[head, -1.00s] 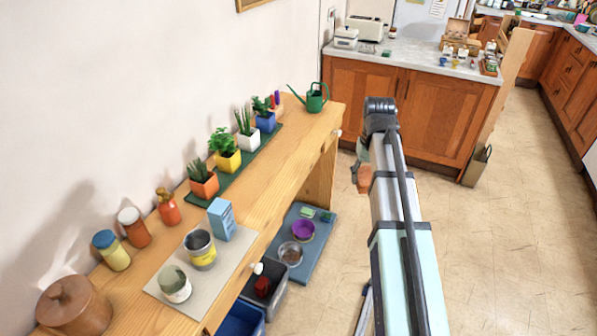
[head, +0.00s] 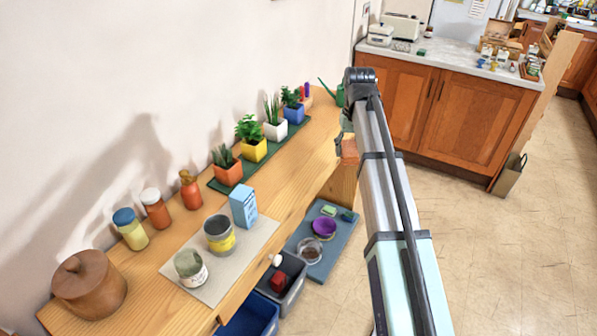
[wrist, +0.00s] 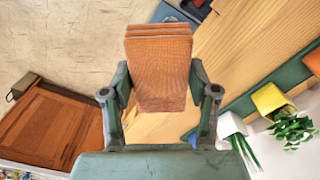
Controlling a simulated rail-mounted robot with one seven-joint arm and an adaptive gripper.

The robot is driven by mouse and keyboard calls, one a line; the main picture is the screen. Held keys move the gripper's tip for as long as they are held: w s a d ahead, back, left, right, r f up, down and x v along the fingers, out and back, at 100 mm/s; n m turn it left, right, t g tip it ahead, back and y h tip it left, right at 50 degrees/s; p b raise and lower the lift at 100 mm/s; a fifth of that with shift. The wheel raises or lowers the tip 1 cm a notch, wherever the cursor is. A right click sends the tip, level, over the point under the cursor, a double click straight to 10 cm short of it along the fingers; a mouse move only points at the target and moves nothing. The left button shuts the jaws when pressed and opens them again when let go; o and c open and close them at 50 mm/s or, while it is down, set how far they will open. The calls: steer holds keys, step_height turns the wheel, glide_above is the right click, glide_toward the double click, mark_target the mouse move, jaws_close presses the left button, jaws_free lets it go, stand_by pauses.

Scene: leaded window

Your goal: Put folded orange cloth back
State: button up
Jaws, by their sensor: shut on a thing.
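The folded orange cloth (wrist: 158,68) is a thick layered block between the two fingers of my gripper (wrist: 160,92) in the wrist view. My gripper is shut on it. In the head view the cloth (head: 349,152) shows as a small orange patch beside my arm, over the far right end of the wooden table (head: 285,165). My gripper (head: 343,140) is partly hidden there by my arm. In the wrist view the bare table top (wrist: 245,45) lies behind and to the right of the cloth.
Potted plants stand on a green mat (head: 217,187) along the wall. A green watering can (head: 339,95) is partly hidden behind my arm. A beige mat (head: 208,293) holds tins and a blue carton (head: 244,207). A blue-grey tray (head: 326,262) with bowls lies below. Bare table shows along the front edge.

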steer(key=w+a+r+m+b, duration=0.1)
steer(key=w+a+r+b, duration=0.1)
steer(key=w+a, duration=0.7)
step_height(320, 180, up, 2)
steer(key=m, duration=0.6)
glide_above(298, 166)
step_height(298, 166, down, 19)
steer(key=p, duration=0.3)
steer(key=shift+s+r, duration=0.1)
steer(key=o, duration=1.1)
